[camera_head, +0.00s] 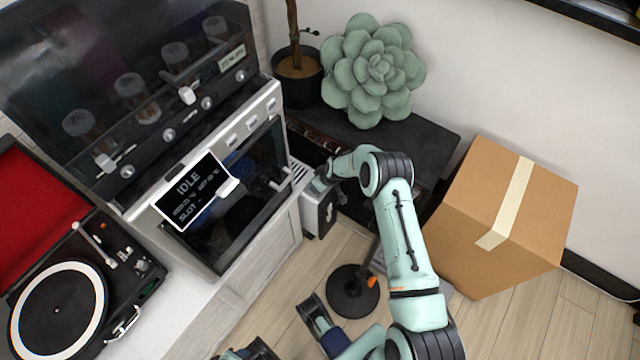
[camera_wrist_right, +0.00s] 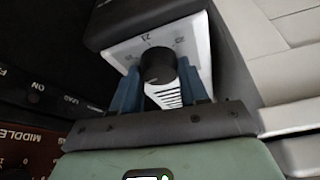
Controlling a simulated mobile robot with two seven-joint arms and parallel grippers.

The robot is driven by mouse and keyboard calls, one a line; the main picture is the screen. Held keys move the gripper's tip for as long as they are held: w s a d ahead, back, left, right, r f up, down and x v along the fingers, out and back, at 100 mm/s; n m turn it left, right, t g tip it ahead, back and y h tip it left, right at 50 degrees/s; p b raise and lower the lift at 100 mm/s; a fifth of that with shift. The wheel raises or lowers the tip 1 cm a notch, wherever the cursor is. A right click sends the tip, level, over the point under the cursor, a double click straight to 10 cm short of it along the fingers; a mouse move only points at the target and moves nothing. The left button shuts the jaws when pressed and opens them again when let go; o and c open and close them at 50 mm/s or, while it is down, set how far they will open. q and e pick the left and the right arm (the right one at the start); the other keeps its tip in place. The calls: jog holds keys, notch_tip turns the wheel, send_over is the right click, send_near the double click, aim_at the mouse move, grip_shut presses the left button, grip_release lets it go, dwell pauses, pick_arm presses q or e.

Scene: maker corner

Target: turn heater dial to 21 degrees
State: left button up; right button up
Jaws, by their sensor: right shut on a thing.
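The heater is a small white box (camera_head: 311,216) with a dark side, low beside the oven cabinet. In the right wrist view its white face (camera_wrist_right: 196,45) carries a printed scale, with 21 near the top. A round black dial (camera_wrist_right: 158,64) stands out from that face. My right gripper (camera_wrist_right: 158,86) is shut on the dial, with one blue finger on each side. In the head view my right gripper (camera_head: 322,184) is at the heater's top, and the dial is hidden there. I cannot read the dial's pointer.
An oven with an IDLE display (camera_head: 190,192) stands left of the heater, and a record player (camera_head: 60,305) is at the lower left. A cardboard box (camera_head: 510,220) sits at the right.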

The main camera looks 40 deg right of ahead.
jog(key=shift+m, duration=0.3)
jog(key=m+h, duration=0.1)
jog(key=m, duration=0.2)
jog(key=shift+w+a+m+h+b, duration=0.1)
jog(key=shift+a+m+h+b, duration=0.1)
jog(key=shift+m+h+b, duration=0.2)
jog(key=shift+m+g+h+b, duration=0.3)
jog(key=shift+m+h+b, duration=0.1)
jog(key=shift+m, duration=0.7)
pick_arm(q)
jog(key=shift+t+y, duration=0.3)
jog(key=shift+t, duration=0.3)
jog(key=shift+w+a+f+b, duration=0.15)
jog(key=shift+w+a+f, duration=0.15)
jog(key=shift+w+f, duration=0.25)
jog(key=shift+w+a+f+b, duration=0.1)
jog(key=shift+w+a+f, duration=0.25)
jog(key=shift+w, duration=0.35)
jog(key=shift+w+a+f+b, duration=0.15)
jog(key=shift+w+a+f, duration=0.1)
jog(key=shift+w+f, duration=0.3)
pick_arm(e)
jog(key=shift+m+g+h, duration=0.3)
jog(key=shift+m+h, duration=0.1)
jog(key=shift+m, duration=0.8)
jog(key=o, duration=1)
pick_arm(q)
jog(key=shift+r, duration=0.1)
pick_arm(e)
jog(key=shift+r, duration=0.1)
